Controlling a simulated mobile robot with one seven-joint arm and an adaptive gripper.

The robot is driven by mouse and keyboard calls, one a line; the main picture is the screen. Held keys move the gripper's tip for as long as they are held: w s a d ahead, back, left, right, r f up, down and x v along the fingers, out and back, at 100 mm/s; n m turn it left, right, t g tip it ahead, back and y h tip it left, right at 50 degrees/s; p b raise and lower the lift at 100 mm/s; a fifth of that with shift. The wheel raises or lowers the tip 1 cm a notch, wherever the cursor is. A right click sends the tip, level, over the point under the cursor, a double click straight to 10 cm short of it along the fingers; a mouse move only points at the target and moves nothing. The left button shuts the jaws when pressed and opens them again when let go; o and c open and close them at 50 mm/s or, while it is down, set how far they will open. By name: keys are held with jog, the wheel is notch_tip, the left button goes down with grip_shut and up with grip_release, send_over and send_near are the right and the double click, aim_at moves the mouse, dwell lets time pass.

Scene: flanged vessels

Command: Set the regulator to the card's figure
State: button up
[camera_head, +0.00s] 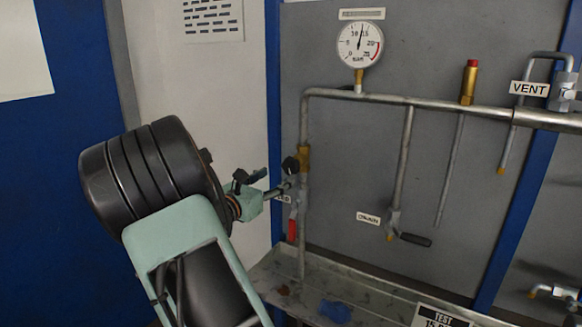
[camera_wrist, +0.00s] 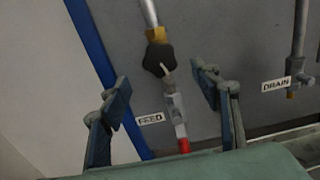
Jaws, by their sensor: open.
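The regulator is a black knob (camera_wrist: 158,58) below a brass fitting on the feed pipe; it also shows in the head view (camera_head: 291,165). My gripper (camera_wrist: 160,80) is open. Its fingers stand left and right of the feed line, slightly below the knob, with nothing held. In the head view my gripper (camera_head: 268,184) reaches in from the left near the knob; contact cannot be told. The round gauge (camera_head: 359,44) has its needle nearly upright, between 10 and 15 bar. The card (camera_head: 440,317) at the bottom edge reads "TEST 15", its lower part cut off.
A red-handled feed valve (camera_wrist: 176,110) hangs under the knob beside the FEED label (camera_wrist: 150,119). Right are a drain valve (camera_head: 408,239), a red-capped brass fitting (camera_head: 469,82) and the VENT label (camera_head: 529,88). A metal tray (camera_head: 370,293) with a blue cloth (camera_head: 335,311) lies below.

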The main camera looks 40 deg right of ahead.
aim_at(288, 169)
jog(key=x, duration=0.8)
jog(key=shift+w+d+p, duration=0.2)
jog(key=shift+d+p, duration=0.15)
jog(key=c, duration=1.1)
jog(key=m+b, duration=0.1)
jog(key=b, duration=0.2)
jog(key=shift+f, duration=0.3)
jog(key=shift+c, duration=0.3)
jog(key=m+b, duration=0.2)
jog(key=b, duration=0.1)
jog(key=shift+r, duration=0.3)
